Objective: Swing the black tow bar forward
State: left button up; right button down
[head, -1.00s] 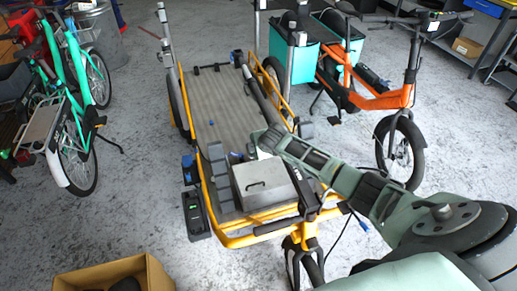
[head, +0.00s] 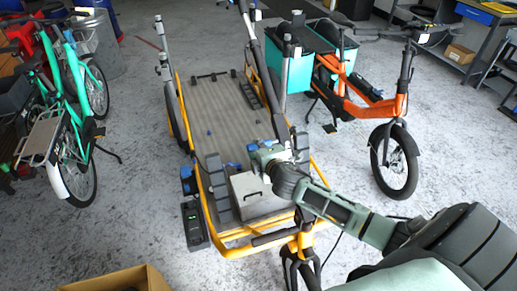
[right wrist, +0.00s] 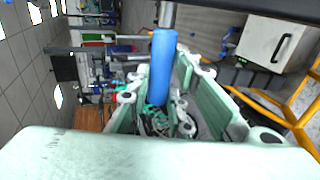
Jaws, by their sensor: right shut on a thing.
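The black tow bar (head: 259,73) rises from beside the grey box at the front of the yellow-framed cargo bed (head: 228,112) toward the top of the head view. My right gripper (head: 262,150) is low by the bar's bottom end, above the grey box. In the right wrist view its pale green fingers stand either side of a blue sleeve (right wrist: 163,66) on a grey rod, and it is shut on that sleeve. I cannot tell how the sleeve joins the tow bar. My left gripper is not in view.
The grey box (head: 258,193) sits on the bed's front. An orange bike (head: 372,105) stands close on the right and a green bike (head: 66,128) on the left. A cardboard box (head: 115,281) is at the bottom edge. Floor between the left bike and the bed is clear.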

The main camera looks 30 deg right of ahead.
jog(key=shift+r, duration=0.2)
jog(key=c, duration=1.6)
grip_release()
jog(key=shift+c, duration=0.2)
jog(key=shift+o, duration=0.4)
jog(key=shift+f, duration=0.1)
jog(key=v, duration=1.2)
jog(key=shift+f, duration=0.1)
